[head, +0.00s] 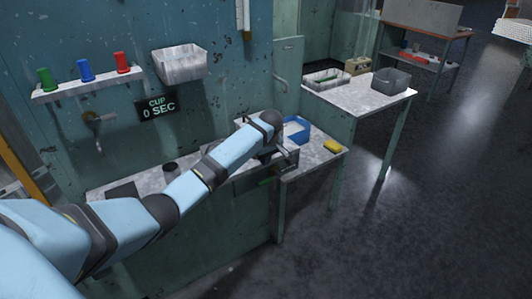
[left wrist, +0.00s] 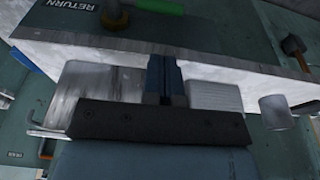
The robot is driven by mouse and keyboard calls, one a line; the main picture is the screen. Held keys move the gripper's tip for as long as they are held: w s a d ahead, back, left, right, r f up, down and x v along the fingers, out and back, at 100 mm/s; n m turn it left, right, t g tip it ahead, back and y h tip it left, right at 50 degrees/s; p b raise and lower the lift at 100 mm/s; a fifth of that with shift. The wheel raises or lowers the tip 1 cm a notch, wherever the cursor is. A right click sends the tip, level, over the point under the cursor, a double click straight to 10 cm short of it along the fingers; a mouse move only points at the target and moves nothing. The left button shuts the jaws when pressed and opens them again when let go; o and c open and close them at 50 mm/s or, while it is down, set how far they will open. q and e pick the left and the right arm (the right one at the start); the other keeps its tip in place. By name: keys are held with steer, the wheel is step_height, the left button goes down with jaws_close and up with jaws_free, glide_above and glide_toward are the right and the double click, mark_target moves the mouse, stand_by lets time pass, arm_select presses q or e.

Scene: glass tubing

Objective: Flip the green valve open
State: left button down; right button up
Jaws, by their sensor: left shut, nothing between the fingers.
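In the left wrist view the green handle (left wrist: 160,6) lies at the top edge, partly cut off, beside a RETURN label (left wrist: 72,12). My left gripper (head: 283,160) is at the counter's right part, just above the green handle in the picture, and largely hidden by its own wrist. In the left wrist view its fingers (left wrist: 165,75) are together, with nothing between them, and apart from the handle. My right gripper is not in view.
A blue tray (head: 297,130) and a yellow block (head: 333,146) are on the right end of the counter (head: 318,158). Green, blue and red cups stand on a wall shelf (head: 88,88). A side table (head: 350,92) holds bins. The floor at right is clear.

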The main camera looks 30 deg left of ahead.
mark_target(263, 182)
arm_select(q)
steer(key=x, duration=0.4)
steer(key=d+x, duration=0.1)
steer(key=x, duration=0.1)
steer(key=shift+s+a+f, duration=0.1)
steer(key=shift+s+f, duration=0.1)
steer(key=shift+f, duration=0.7)
steer(key=shift+s, duration=0.1)
steer(key=shift+s+f+p, duration=0.1)
steer(key=shift+p, duration=0.25)
steer(key=p, duration=0.1)
steer(key=f+t+p, duration=0.1)
steer(key=p, duration=0.1)
steer(key=shift+s+f+h, duration=0.15)
steer(key=shift+s+h, duration=0.1)
steer(key=shift+h, duration=0.05)
steer(key=shift+f, duration=0.7)
